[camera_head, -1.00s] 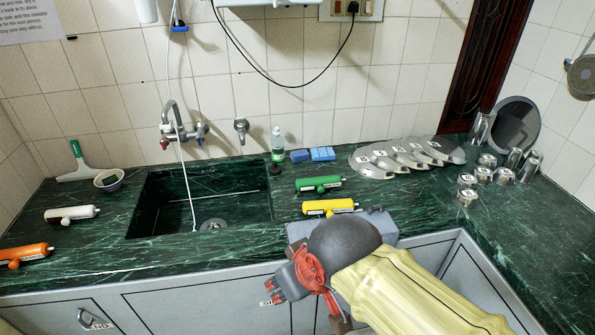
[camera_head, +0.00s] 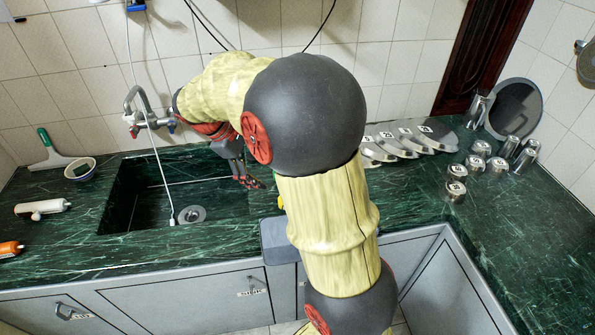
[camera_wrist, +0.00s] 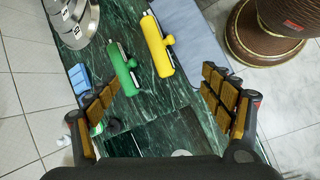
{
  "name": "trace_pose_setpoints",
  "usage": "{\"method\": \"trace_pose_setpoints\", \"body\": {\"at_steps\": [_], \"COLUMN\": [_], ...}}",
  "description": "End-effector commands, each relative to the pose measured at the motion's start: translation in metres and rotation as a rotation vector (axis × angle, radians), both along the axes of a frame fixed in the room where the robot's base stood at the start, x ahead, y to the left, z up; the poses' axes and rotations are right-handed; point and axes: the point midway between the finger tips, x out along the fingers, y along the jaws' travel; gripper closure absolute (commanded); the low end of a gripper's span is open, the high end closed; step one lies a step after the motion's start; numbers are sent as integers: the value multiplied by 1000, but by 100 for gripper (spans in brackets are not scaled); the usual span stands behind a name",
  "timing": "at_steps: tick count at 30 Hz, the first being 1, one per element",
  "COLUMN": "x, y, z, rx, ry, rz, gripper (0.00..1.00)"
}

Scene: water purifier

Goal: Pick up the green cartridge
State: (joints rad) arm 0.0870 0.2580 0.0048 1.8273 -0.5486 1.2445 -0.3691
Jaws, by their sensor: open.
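The green cartridge (camera_wrist: 122,68) lies on the dark green marble counter in the wrist view, left of centre, with a small knob on its side. A yellow cartridge (camera_wrist: 157,47) lies beside it to the right, apart from it. My gripper (camera_wrist: 160,100) is open and empty, its fingers spread wide; the left finger is near the green cartridge's lower end in the picture. In the head view my gripper (camera_head: 247,182) hangs over the sink's right edge. There my arm hides the green cartridge and nearly all of the yellow one.
The sink (camera_head: 150,205) lies left of my gripper. Blue blocks (camera_wrist: 78,80) lie left of the green cartridge. Labelled metal plates (camera_head: 400,141) and metal cups (camera_head: 480,150) stand to the right. A white cartridge (camera_head: 42,207) and an orange one (camera_head: 10,249) lie at far left.

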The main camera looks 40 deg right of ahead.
Motion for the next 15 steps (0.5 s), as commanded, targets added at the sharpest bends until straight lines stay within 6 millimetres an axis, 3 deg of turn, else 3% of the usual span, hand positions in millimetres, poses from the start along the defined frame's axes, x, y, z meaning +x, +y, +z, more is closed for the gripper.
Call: {"method": "trace_pose_setpoints", "body": {"at_steps": [6, 15], "x": [46, 89], "y": [-47, -106], "z": [-43, -119], "rx": [-97, -215], "ry": [210, 497], "rz": [78, 178], "gripper": [19, 19]}}
